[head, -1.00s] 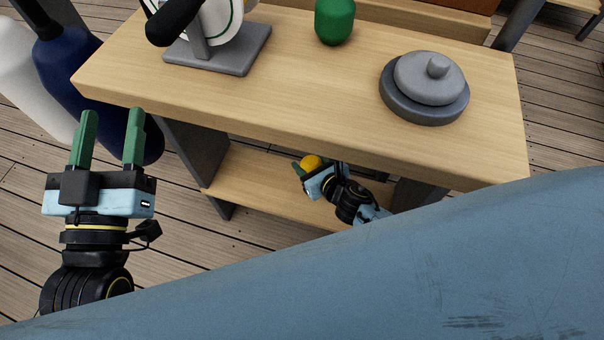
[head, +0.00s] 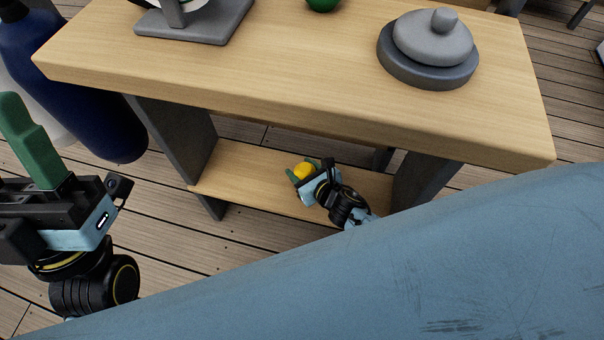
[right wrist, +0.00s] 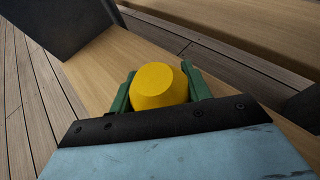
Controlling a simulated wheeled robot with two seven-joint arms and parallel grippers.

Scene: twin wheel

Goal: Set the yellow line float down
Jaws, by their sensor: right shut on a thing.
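The yellow line float (head: 304,170) is between the green fingers of my right gripper (head: 303,173), over the lower wooden shelf (head: 245,178) of the bench. In the right wrist view the yellow float (right wrist: 160,86) sits between both fingers of the right gripper (right wrist: 162,90), which are shut on it. I cannot tell whether the float touches the shelf. My left gripper (head: 30,135) is at the left edge of the head view, away from the bench, with one green finger clearly showing; its opening is not clear.
The bench top (head: 290,75) overhangs the lower shelf, with dark side supports (head: 180,145) at both ends. On top stand a grey round lidded object (head: 430,50), a grey-based stand (head: 195,25) and a green object (head: 322,4). A dark blue cylinder (head: 75,90) stands at left.

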